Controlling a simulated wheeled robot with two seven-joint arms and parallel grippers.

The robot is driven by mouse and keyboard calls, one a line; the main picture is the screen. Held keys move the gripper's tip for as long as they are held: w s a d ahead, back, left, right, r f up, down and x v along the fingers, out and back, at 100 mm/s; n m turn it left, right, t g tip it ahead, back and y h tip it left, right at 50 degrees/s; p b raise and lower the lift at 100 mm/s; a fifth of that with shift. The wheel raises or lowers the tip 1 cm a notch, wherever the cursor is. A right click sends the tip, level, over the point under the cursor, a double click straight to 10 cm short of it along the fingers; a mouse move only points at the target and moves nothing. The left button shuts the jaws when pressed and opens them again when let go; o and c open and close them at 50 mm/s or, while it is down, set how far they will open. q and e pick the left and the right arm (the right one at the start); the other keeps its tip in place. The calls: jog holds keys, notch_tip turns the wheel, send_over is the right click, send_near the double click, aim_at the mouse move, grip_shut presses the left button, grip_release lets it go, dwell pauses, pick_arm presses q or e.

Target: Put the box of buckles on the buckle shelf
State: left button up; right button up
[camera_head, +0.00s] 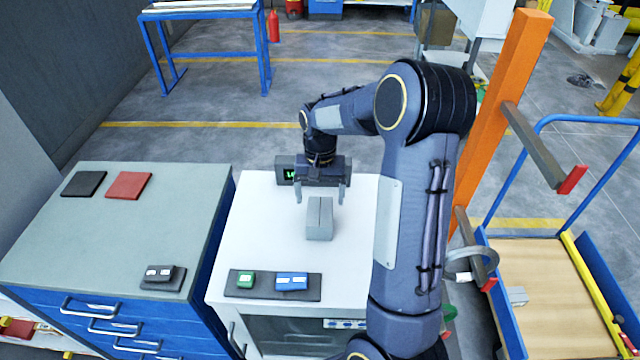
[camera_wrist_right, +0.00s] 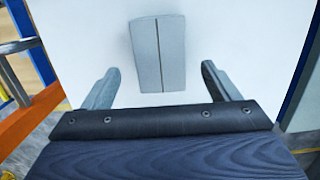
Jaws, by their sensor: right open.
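A grey box with a dark seam along its top, which looks like the box of buckles (camera_head: 319,220), stands on the white cabinet top (camera_head: 265,215). My right gripper (camera_head: 321,197) is above and behind the box, fingers pointing down and spread apart. In the right wrist view the box (camera_wrist_right: 158,55) lies ahead of and between the open fingers (camera_wrist_right: 160,88), with nothing held. I cannot tell a buckle shelf for sure in these views. My left gripper is out of view.
A dark tray (camera_head: 262,293) with green and blue items lies at the cabinet's front. A blue drawer cabinet (camera_head: 130,235) stands left, with black and red pads. An orange post (camera_head: 500,120) with arms and a blue cart (camera_head: 535,290) stand right. A small display (camera_head: 286,174) is behind my gripper.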

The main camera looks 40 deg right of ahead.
jog(key=r, duration=0.3)
jog(key=shift+w+d+r, duration=0.1)
jog(key=shift+w+r, duration=0.1)
jog(key=shift+r, duration=0.15)
jog(key=shift+s+r, duration=0.1)
jog(key=shift+r, duration=0.25)
jog(key=s+a+r+n+t+y, duration=0.2)
jog(key=s+a+r+n+t, duration=0.15)
jog(key=s+a+r, duration=0.65)
jog(key=s+a+f+n+t, duration=0.2)
jog(key=s+a, duration=0.4)
jog(key=s, duration=0.4)
jog(key=shift+s+f+n+t+y, duration=0.15)
jog(key=shift+f+n+t+y, duration=0.25)
jog(key=shift+f, duration=0.25)
jog(key=shift+o, duration=0.4)
jog(key=shift+s+f, duration=0.15)
jog(key=m+g+h+b, duration=0.4)
jog(key=m+g+b, duration=0.1)
jog(key=m+b, duration=0.1)
send_over(320, 211)
notch_tip(320, 211, down, 11)
jog(key=shift+f, duration=0.1)
notch_tip(320, 211, down, 8)
jog(key=shift+r, duration=0.1)
jog(key=shift+c, duration=0.2)
